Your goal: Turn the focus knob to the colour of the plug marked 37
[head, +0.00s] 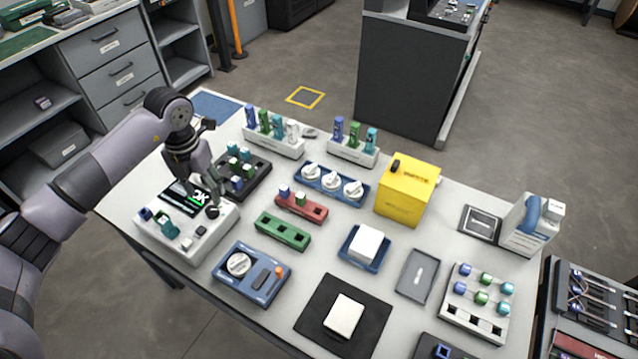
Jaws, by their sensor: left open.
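A white splicing device (188,240) stands at the table's left front, with a dark screen (186,197) showing green and white marks. A round black knob (212,211) sits at the right of the screen; I take it for the focus knob. Its colour setting is too small to read. My left gripper (203,191) is open, fingers down, just above the screen and close to the knob; contact cannot be told. Coloured plugs stand in a left rack (273,147) and a right rack (353,155): blue, green, teal and white ones. Their numbers are too small to read. My right gripper is not in view.
A black tray with small cubes (262,185) stands right behind my left gripper. A blue three-dial panel (352,198), a red block (316,214), a green block (283,232), a blue dial box (250,291) and a yellow box (404,200) crowd the table (320,262).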

